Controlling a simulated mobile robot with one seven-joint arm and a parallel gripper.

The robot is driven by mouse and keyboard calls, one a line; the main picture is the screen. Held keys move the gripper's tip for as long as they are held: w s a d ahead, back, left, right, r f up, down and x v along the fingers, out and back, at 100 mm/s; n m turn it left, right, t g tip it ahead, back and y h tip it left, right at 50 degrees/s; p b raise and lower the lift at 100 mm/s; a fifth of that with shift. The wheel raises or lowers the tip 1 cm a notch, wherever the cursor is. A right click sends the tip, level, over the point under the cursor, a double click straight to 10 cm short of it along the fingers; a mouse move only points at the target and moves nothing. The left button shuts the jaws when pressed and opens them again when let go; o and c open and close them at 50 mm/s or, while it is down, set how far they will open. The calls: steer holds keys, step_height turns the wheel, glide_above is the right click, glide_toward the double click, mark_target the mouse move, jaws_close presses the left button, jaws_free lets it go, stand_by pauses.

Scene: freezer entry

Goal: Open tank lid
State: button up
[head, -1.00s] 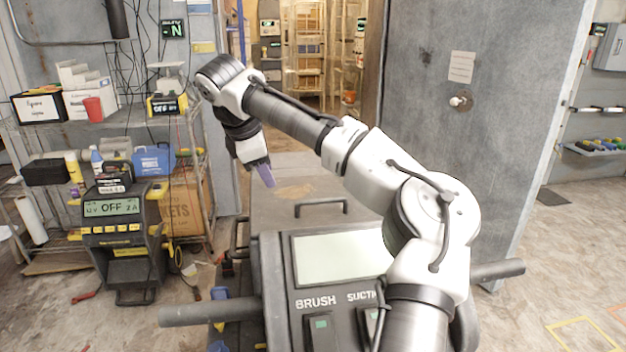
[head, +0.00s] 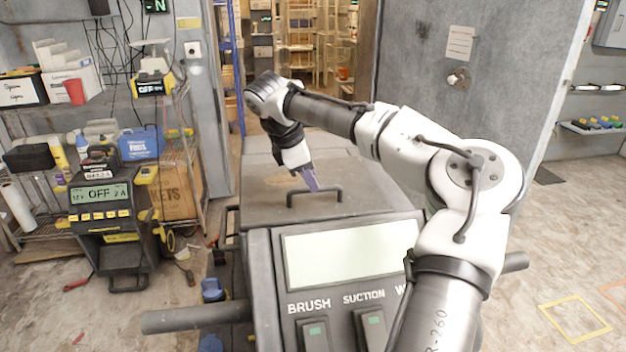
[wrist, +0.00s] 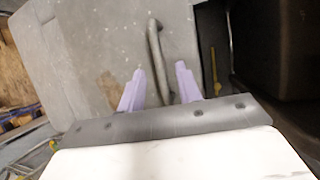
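The tank lid (head: 270,205) is a grey slab on top of the machine, lying shut. Its dark bar handle (head: 340,194) stands up near the lid's front part. My gripper (head: 313,186) points down at the handle, its purple fingertips close to the bar. In the wrist view the lid (wrist: 95,45) fills much of the picture. The handle (wrist: 154,42) runs between the two purple fingers of my gripper (wrist: 160,68). The fingers are open, with a gap on both sides of the bar. I cannot tell whether they touch it or how deep they reach.
The machine's control panel (head: 350,255) with BRUSH and SUCTION switches stands in front of the lid, with a push bar (head: 195,317) at the left. A charger (head: 103,205) and a loaded shelf stand left. A grey door (head: 425,90) rises behind right. Open floor lies right.

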steer(key=shift+x, duration=1.35)
steer(key=shift+c, duration=0.4)
jaws_close()
